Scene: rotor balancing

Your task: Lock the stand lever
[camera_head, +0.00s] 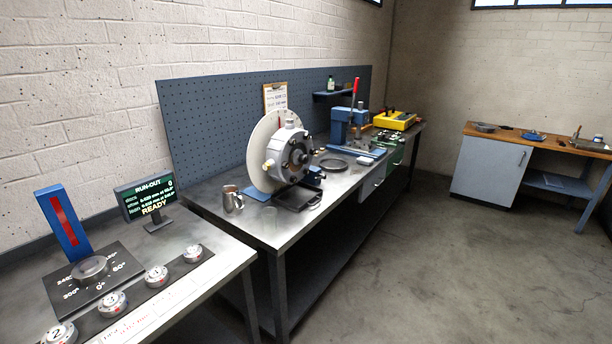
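A red upright lever (355,88) rises from a blue bench device (345,122) toward the back of the long metal bench. I cannot tell for certain whether this is the stand lever. A large pale disc with a grey, bolted rotor housing (290,155) stands upright nearer on the same bench, behind a black tray-like base (298,199). A small blue part (314,178) shows at its right side. Neither of my grippers is in view.
The near bench has a blue post with a red strip (63,223), a dark dial plate (125,262), several round numbered weights (157,275) and a screen (150,195) reading "RUN-OUT" and "READY". A metal mug (231,199) stands near the disc. Open floor (430,270) lies at the right.

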